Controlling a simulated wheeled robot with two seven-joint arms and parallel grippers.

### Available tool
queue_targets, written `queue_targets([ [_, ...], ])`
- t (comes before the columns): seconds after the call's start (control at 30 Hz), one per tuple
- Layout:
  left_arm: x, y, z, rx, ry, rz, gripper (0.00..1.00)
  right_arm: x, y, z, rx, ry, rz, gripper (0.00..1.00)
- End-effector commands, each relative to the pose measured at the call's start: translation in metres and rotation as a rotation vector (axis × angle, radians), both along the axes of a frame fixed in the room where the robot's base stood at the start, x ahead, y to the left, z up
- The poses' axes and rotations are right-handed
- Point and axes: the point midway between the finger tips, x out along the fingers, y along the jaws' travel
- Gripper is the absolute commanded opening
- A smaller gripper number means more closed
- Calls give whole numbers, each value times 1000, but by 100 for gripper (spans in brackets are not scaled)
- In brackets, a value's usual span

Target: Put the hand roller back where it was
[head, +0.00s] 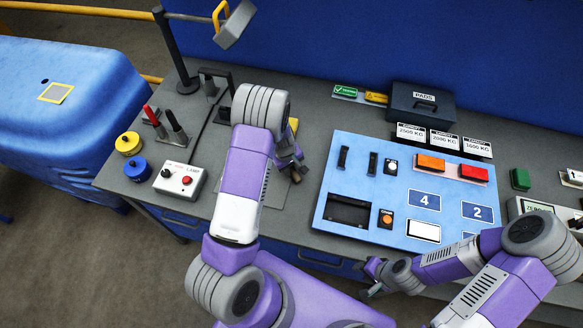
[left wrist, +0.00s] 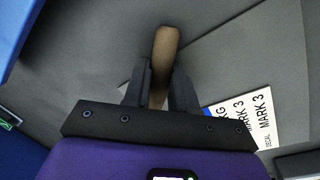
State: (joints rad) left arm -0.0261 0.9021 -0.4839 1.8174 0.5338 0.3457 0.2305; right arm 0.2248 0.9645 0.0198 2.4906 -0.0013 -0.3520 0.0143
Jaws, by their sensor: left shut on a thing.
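The hand roller shows as a brown handle (head: 296,177) at my left gripper (head: 293,168) in the head view. In the left wrist view the tan handle (left wrist: 164,50) runs between the two dark fingers, and my left gripper (left wrist: 160,88) is shut on it. The rest of the roller is hidden by the gripper, and I cannot tell if it touches the table. My right gripper (head: 371,281) is low at the bench's front edge, apart from the roller; its fingers are too small to tell open or shut.
A white decal sheet marked MARK 3 (left wrist: 250,122) lies near the left gripper. A blue panel (head: 345,235) with buttons and plates is to the right. A grey control box (head: 179,181), yellow pot (head: 129,143) and blue pot (head: 137,169) stand left. A PADS case (head: 421,101) is behind.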

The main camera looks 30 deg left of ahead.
Motion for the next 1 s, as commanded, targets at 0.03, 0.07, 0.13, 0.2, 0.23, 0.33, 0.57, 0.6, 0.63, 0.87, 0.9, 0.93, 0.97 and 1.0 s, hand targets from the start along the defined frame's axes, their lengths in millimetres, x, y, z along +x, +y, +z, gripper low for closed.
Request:
queue_targets([
  [0.03, 1, 0, 1, 0, -1, -1, 0, 0, 0, 0, 0, 0, 0, 40],
  [0.07, 1, 0, 1, 0, -1, -1, 0, 0, 0, 0, 0, 0, 0, 40],
  [0.13, 1, 0, 1, 0, -1, -1, 0, 0, 0, 0, 0, 0, 0, 40],
  [0.2, 1, 0, -2, 0, -1, -1, 0, 0, 0, -2, 0, 0, 0, 40],
  [0.23, 0, 0, -3, 0, -1, -1, 0, 0, 0, -3, 0, 0, 0, 40],
  [0.33, 0, 0, -2, 0, -1, -1, 38, 0, 0, -3, 0, 0, 0, 40],
  [0.57, 0, 0, -2, 0, -1, -1, 51, 0, 0, -2, 0, 0, 0, 40],
  [0.6, 0, 0, -2, 0, 0, -1, 51, 0, 0, -2, 0, 0, 0, 40],
  [0.63, 0, 0, -2, 0, 0, -1, 51, 0, 0, -2, 0, 0, 0, 40],
  [0.87, 0, 0, 12, 0, -4, -3, 51, 0, 0, 1, 0, 0, 0, 40],
  [0.9, 0, 1, 18, 0, -5, -3, 51, 0, 0, 1, 0, 0, 0, 40],
  [0.93, -1, 2, 24, 1, -5, -2, 51, 0, 0, 1, 0, 0, 0, 40],
  [0.97, -2, 3, 30, 1, -5, -2, 51, 0, 0, 1, 0, 0, 0, 40],
  [1.0, -2, 3, 39, 0, -6, -2, 51, 0, 0, 1, 0, 0, 0, 40],
])
